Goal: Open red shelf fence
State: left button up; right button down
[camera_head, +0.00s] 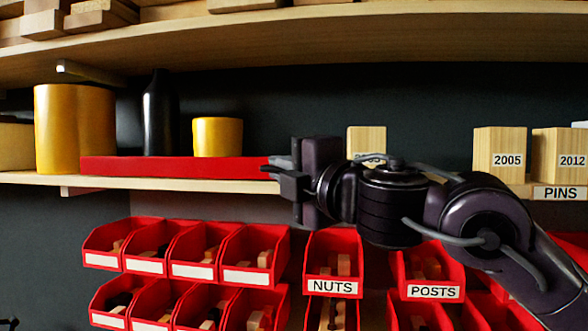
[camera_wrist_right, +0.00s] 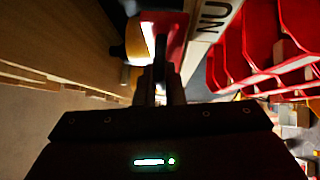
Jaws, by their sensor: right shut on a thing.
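The red shelf fence (camera_head: 175,168) is a long red bar along the front edge of the middle shelf in the head view. It stands in front of yellow containers and a black bottle. My right gripper (camera_head: 272,168) is shut on the fence's right end. In the right wrist view the gripper's fingers (camera_wrist_right: 161,85) meet the red fence (camera_wrist_right: 178,38), seen end-on and partly hidden by the fingers. My left gripper is not in view.
A tall yellow container (camera_head: 75,128), black bottle (camera_head: 160,112) and yellow cup (camera_head: 217,137) stand behind the fence. Wooden blocks (camera_head: 499,152) sit at right. Red bins (camera_head: 195,250) hang below the middle shelf (camera_head: 235,186). An upper shelf (camera_head: 300,40) runs overhead.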

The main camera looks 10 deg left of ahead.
jog(key=c, duration=1.8)
grip_release()
jog(key=shift+w, duration=0.15)
jog(key=b+v, duration=0.3)
jog(key=v, duration=0.4)
jog(key=shift+s+d, duration=0.3)
